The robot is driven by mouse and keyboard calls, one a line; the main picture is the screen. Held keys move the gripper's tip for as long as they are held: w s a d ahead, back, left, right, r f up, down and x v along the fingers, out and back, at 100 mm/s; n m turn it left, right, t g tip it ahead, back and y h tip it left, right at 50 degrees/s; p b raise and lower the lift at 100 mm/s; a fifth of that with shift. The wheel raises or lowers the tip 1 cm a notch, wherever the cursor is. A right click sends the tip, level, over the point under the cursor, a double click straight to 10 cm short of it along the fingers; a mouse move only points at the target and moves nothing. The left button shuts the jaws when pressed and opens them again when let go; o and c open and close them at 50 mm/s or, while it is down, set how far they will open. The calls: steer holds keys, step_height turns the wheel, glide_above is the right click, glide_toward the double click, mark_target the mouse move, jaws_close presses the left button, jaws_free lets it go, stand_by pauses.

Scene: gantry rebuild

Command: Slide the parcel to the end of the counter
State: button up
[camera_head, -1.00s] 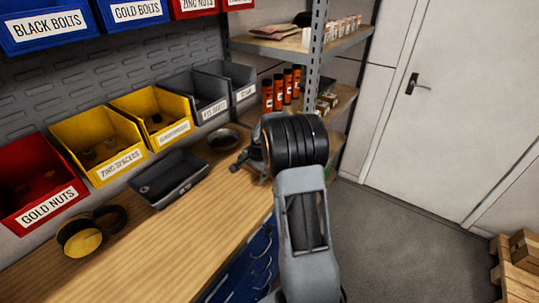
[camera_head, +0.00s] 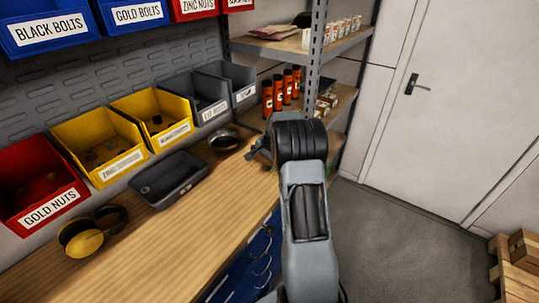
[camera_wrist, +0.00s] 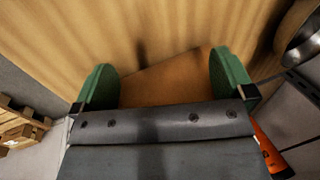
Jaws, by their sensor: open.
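The parcel (camera_wrist: 165,82) shows in the wrist view as a flat-looking brown shape on the wooden counter (camera_wrist: 165,30). My gripper (camera_wrist: 162,68) is open, with one green fingertip on either side of the parcel. I cannot tell whether the fingers touch it. My gripper's dark body hides the parcel's near part. In the head view, my gripper (camera_head: 258,152) is at the far end of the counter (camera_head: 190,238), mostly hidden behind my wrist. The parcel cannot be made out there.
A dark tray (camera_head: 170,180), a round metal dish (camera_head: 224,140) and yellow ear defenders (camera_head: 88,230) stand on the counter. Bins line the back. A shelf rack (camera_head: 314,80) with orange tubes (camera_head: 281,90) stands just beyond the counter's end.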

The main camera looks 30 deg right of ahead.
steer(key=shift+w+d+p, duration=0.15)
steer(key=shift+w+d, duration=0.2)
steer(key=shift+d, duration=0.5)
steer(key=shift+w+d+p, duration=0.15)
steer(key=shift+w+d, duration=0.15)
steer(key=shift+d, duration=0.5)
steer(key=shift+d, duration=0.1)
steer(key=shift+s+a+b, duration=0.3)
steer(key=shift+a, duration=0.65)
step_height(320, 180, up, 10)
steer(key=p, duration=0.6)
